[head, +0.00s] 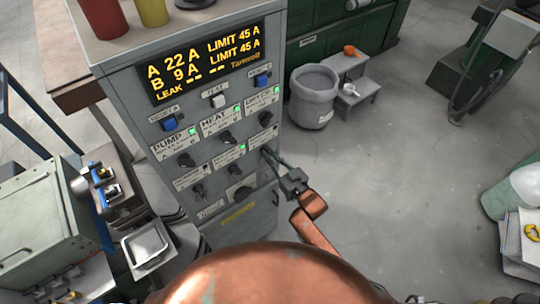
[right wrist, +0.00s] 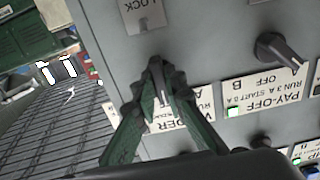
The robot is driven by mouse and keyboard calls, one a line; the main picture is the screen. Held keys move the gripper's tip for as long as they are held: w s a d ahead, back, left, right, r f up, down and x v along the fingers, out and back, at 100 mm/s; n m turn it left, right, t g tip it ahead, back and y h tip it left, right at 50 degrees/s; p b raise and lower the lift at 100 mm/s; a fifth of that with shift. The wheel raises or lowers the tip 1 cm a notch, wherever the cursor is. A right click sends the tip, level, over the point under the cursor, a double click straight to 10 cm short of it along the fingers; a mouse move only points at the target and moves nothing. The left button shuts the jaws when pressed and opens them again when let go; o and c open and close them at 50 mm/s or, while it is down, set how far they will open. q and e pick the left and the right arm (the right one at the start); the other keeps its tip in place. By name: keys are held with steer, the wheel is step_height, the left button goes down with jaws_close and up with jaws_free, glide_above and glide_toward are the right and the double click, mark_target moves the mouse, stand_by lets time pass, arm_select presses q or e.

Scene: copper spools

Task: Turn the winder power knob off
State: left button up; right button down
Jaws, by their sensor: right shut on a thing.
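The grey power panel (head: 215,120) has rows of dark knobs with white labels. My right gripper (head: 267,153) reaches in from the lower right to the knob at the right of the third row. In the right wrist view, upside down, the green fingers of this gripper (right wrist: 160,75) are shut around the winder knob (right wrist: 163,97), mostly hiding it. The winder label (right wrist: 172,117) is partly covered by the fingers. Its lamp and exact setting cannot be made out. My left gripper is not in view.
The pay-off knob (right wrist: 279,50) is beside the gripped knob, with a lit green lamp (right wrist: 233,112). A lock plate (right wrist: 144,14) is near. The display (head: 208,62) reads A 22 A, B 9 A.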

steer(key=c, duration=2)
jaws_free()
steer(key=v, duration=1.2)
